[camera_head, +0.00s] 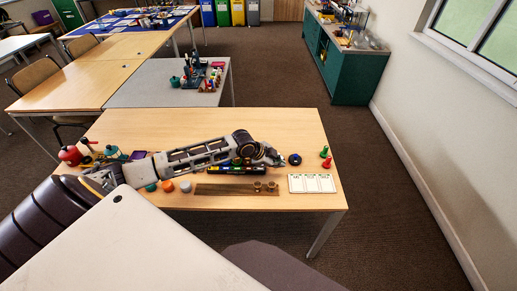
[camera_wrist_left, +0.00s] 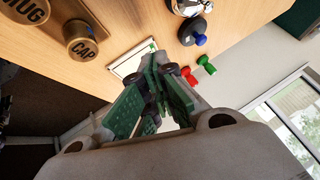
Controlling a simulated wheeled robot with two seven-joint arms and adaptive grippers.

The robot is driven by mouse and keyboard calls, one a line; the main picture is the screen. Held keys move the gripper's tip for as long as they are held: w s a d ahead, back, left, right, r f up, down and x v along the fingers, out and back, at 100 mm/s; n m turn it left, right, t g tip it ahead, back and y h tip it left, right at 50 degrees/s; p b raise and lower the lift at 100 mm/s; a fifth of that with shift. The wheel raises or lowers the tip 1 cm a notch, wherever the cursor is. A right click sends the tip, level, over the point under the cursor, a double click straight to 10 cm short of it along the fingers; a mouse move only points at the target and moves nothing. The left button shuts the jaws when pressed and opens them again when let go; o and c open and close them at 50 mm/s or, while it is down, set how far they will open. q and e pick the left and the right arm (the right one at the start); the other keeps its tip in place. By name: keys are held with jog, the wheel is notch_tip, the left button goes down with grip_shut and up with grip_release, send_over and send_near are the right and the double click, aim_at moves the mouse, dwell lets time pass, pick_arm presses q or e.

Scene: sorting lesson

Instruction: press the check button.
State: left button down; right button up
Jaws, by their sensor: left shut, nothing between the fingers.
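A small round dark thing with blue on it (camera_head: 294,159) sits on the near wooden table, just right of my left gripper (camera_head: 277,157). In the left wrist view a dark base (camera_wrist_left: 190,33) with a blue knob shows beyond the fingers, beside a silvery domed thing (camera_wrist_left: 187,6) cut by the top edge. No label shows on either, so I cannot tell which is the check button. My left gripper (camera_wrist_left: 157,74) is shut and empty, above the table's right part and apart from the blue-topped thing. The right gripper is not in view.
A white three-part card (camera_head: 311,184) lies at the table's front right. Red (camera_head: 326,164) and green (camera_head: 324,151) pawn-like pieces stand near the right edge. A brown strip (camera_head: 225,189) bears round pieces; knobs marked MUG (camera_wrist_left: 28,10) and CAP (camera_wrist_left: 82,42) show in the wrist view.

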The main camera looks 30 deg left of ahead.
pick_arm(q)
jog(key=w+a+r+t, duration=0.1)
jog(key=w+a+r, duration=0.2)
jog(key=a, duration=0.3)
jog(key=w+a+r+t, duration=0.1)
jog(key=w+a+r, duration=0.3)
jog(key=a, duration=0.3)
jog(key=shift+w+r+y, duration=0.15)
jog(key=shift+r+y, duration=0.25)
jog(key=shift+r, duration=0.1)
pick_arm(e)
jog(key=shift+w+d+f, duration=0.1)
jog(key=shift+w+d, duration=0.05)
